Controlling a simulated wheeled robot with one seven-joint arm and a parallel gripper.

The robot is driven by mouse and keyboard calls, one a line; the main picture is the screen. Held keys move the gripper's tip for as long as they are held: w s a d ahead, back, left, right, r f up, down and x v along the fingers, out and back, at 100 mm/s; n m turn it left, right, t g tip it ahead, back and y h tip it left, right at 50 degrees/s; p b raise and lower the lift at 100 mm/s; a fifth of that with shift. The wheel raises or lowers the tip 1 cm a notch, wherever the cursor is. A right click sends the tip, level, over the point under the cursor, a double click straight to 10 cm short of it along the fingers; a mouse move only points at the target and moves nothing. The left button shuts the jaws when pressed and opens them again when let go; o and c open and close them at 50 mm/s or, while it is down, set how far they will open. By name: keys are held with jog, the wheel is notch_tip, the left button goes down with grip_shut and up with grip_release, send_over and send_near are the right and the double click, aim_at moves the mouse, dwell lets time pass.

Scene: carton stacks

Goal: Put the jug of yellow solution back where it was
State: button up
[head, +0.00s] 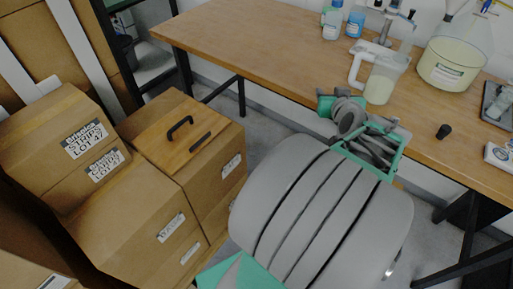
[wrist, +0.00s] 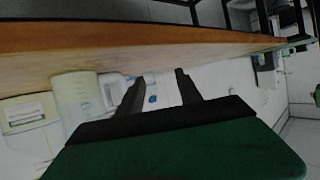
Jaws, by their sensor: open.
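The jug of yellow solution (head: 381,87) stands upright on the wooden bench, a clear jug with pale yellow liquid and a handle on its left side. In the wrist view, which is upside down, the jug (wrist: 75,103) shows at the left with its handle towards my fingers. My gripper (wrist: 160,86) is open, its two dark fingers apart with nothing held between them. The fingers appear to the right of the jug's handle in that view, apart from it. In the head view my arm hides the fingertips.
A large flask of yellow liquid (head: 450,68) stands right of the jug. Bottles (head: 333,22) and a metal stand are behind it. A black stopper (head: 443,131) and a balance (head: 498,155) lie to the right. The bench's left part (head: 245,40) is clear. Cartons (head: 130,225) are stacked left.

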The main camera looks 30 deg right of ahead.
jog(key=w+a+f+n+g+y, duration=0.2)
jog(key=a+f+y, duration=0.1)
jog(key=a, duration=0.8)
jog(key=w+a+f+n+g+y, duration=0.2)
jog(key=a+f+y, duration=0.15)
jog(key=a, duration=0.65)
jog(key=s+a+f+n+g, duration=0.2)
jog(key=s+a+g, duration=0.3)
jog(key=s+a, duration=0.4)
jog(key=a, duration=0.4)
jog(key=shift+s+a, duration=0.15)
jog(key=shift+s, duration=0.05)
